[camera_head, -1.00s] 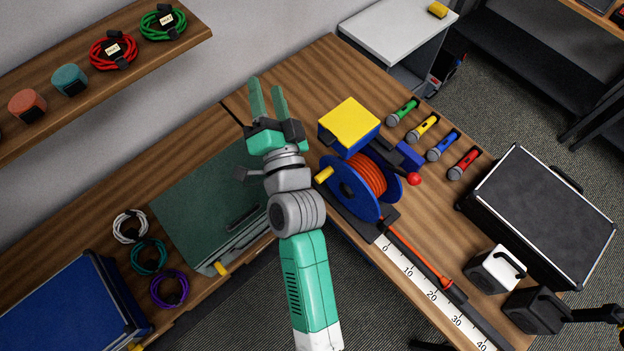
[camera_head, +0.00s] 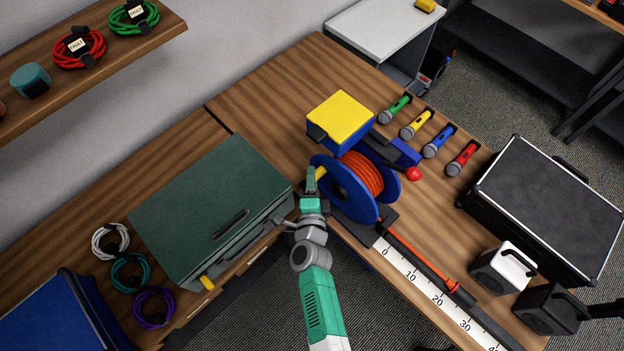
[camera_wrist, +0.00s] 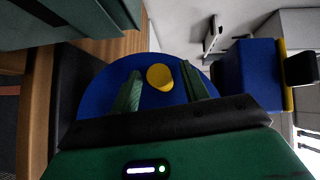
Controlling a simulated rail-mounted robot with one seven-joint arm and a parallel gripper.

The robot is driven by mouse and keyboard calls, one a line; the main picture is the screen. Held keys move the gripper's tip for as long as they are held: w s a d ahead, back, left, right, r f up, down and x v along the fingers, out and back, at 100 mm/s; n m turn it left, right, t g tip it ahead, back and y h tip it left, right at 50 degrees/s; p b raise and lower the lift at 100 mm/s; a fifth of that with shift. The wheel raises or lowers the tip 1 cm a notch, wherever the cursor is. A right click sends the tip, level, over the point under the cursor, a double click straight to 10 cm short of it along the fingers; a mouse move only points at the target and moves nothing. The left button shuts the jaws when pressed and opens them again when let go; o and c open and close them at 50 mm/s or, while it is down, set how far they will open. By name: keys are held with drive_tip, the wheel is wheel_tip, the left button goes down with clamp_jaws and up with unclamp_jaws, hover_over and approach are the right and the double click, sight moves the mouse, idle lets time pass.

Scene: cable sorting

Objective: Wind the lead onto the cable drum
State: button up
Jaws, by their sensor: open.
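The cable drum (camera_head: 345,187) has blue flanges and stands upright on the bench, with orange lead (camera_head: 362,175) wound around its core. The lead runs from the drum along the ruler to an orange end (camera_head: 450,284). A yellow crank knob (camera_head: 321,174) sticks out of the near flange; it also shows in the wrist view (camera_wrist: 160,77). My gripper (camera_head: 312,182) is at the drum's left side, close to the knob. In the wrist view its green fingers (camera_wrist: 163,92) are apart, one on each side of the knob. Contact with the knob cannot be told.
A yellow-topped blue box (camera_head: 340,118) stands behind the drum, with a red-knobbed lever (camera_head: 412,174) beside it. A green case (camera_head: 208,205) lies left of my arm. Microphones (camera_head: 440,142) and a black case (camera_head: 545,200) stand right. A ruler (camera_head: 420,285) runs along the front edge.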

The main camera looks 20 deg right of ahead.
drive_tip(key=shift+w+d, duration=0.2)
drive_tip(key=shift+w, duration=0.4)
clamp_jaws()
drive_tip(key=shift+f+b, duration=0.1)
drive_tip(key=shift+b, duration=0.45)
